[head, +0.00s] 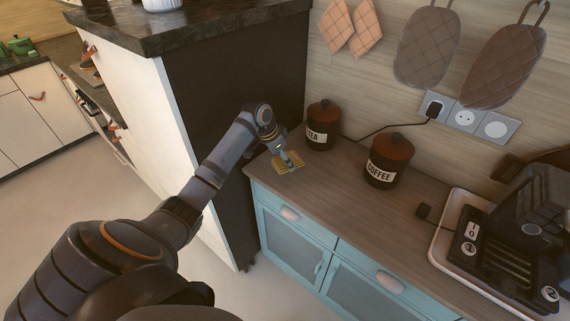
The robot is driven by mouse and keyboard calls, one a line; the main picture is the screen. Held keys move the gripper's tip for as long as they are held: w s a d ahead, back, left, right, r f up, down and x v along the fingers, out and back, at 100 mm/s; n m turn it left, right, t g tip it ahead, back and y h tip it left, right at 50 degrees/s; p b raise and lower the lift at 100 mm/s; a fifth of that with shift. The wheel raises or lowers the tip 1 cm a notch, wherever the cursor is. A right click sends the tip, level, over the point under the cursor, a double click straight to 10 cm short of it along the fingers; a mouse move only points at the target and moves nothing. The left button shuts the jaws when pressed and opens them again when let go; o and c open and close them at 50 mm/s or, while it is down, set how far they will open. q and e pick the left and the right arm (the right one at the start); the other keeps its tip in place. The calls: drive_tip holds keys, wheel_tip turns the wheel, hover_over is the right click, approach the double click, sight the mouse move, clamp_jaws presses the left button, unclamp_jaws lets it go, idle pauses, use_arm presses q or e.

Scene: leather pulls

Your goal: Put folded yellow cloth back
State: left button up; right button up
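A small folded yellow cloth (279,166) is at the left end of the wooden counter, in front of the tea canister. My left gripper (288,158) reaches in from the left and points down at the cloth, overlapping its middle in the picture. The fingers are small and partly hidden, so I cannot tell whether they are shut on the cloth or only above it. I also cannot tell whether the cloth lies on the counter or is slightly raised. My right gripper is not in view.
The tea canister (322,128) and the coffee canister (388,163) stand along the wall. A tall dark cabinet side (235,85) borders the counter's left end. A toaster (515,240) on a white tray (440,250) stands at right. The counter's middle (350,205) is clear.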

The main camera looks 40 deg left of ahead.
use_arm(q)
drive_tip(key=shift+w+a+f, duration=0.35)
drive_tip(key=shift+w+f, duration=0.15)
drive_tip(key=shift+f, duration=0.2)
drive_tip(key=shift+w+a+f+p, duration=0.15)
drive_tip(key=shift+f+p, duration=0.4)
drive_tip(key=shift+f, duration=1.25)
drive_tip(key=shift+f, duration=0.2)
drive_tip(key=o, duration=1.1)
drive_tip(key=shift+r, duration=0.1)
